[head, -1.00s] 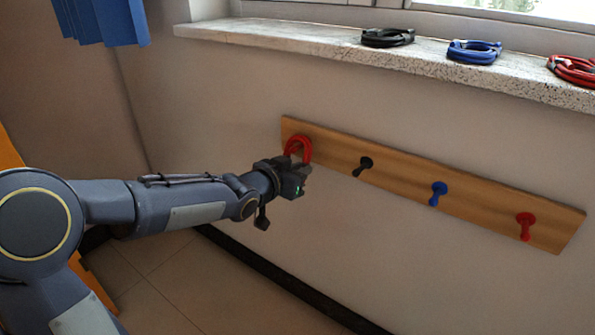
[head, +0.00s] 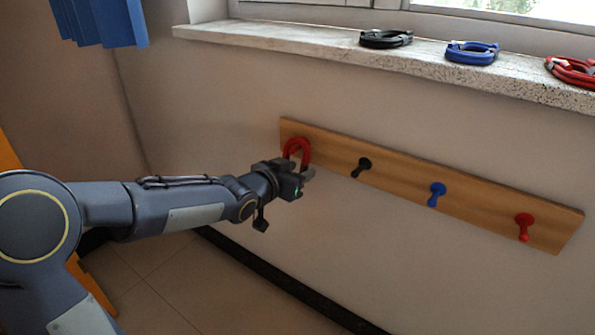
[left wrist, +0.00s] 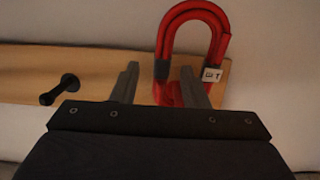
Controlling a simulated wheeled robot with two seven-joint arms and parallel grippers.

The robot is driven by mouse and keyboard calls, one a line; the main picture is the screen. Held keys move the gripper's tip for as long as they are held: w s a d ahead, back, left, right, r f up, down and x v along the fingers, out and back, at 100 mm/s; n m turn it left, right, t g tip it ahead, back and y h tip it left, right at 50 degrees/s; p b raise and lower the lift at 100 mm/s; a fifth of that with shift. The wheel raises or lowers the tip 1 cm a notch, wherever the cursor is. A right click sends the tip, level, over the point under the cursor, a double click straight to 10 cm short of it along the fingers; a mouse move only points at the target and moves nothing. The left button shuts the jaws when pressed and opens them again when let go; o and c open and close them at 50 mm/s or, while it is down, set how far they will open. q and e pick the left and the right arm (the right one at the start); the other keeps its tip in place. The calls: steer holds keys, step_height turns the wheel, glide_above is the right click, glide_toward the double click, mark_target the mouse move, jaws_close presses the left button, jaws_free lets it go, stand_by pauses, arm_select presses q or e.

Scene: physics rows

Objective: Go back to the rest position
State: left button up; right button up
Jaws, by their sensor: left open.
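My left gripper (head: 304,172) is at the left end of the wooden peg board (head: 400,180), its jaws open. A red cable loop (head: 297,148) is at that end of the board, directly by the fingertips. In the left wrist view the loop (left wrist: 180,18) arches above my open left gripper (left wrist: 161,80). One leg of the loop shows between the two fingers; I cannot tell whether they touch it. A red part (left wrist: 167,93), perhaps a peg, shows low between the fingers, partly hidden. My right gripper is not in view.
The board also bears a black peg (head: 362,167), a blue peg (head: 437,194) and a red peg (head: 524,226), all empty. Above, a stone sill (head: 280,38) holds black (head: 386,39), blue (head: 472,53) and red (head: 572,71) coiled cables. Blue fabric (head: 100,20) hangs upper left.

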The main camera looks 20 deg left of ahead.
arm_select(q)
steer(key=s+a+n+g+y+p, duration=0.2)
steer(key=s+a, duration=0.2)
steer(key=s, duration=0.6)
steer(key=s+a+n+g+y+p, duration=0.15)
steer(key=s+a, duration=0.25)
steer(key=s, duration=0.5)
steer(key=s+d+f+n+g+h, duration=0.1)
steer(key=s+d+f+g, duration=0.1)
steer(key=s, duration=0.6)
steer(key=s+d+f+n+g+h, duration=0.1)
steer(key=s+d+f+g, duration=0.15)
steer(key=s, duration=0.55)
step_height(320, 180, up, 35)
steer(key=p, duration=3.5)
steer(key=shift+s+a, duration=0.15)
steer(key=shift+s, duration=0.15)
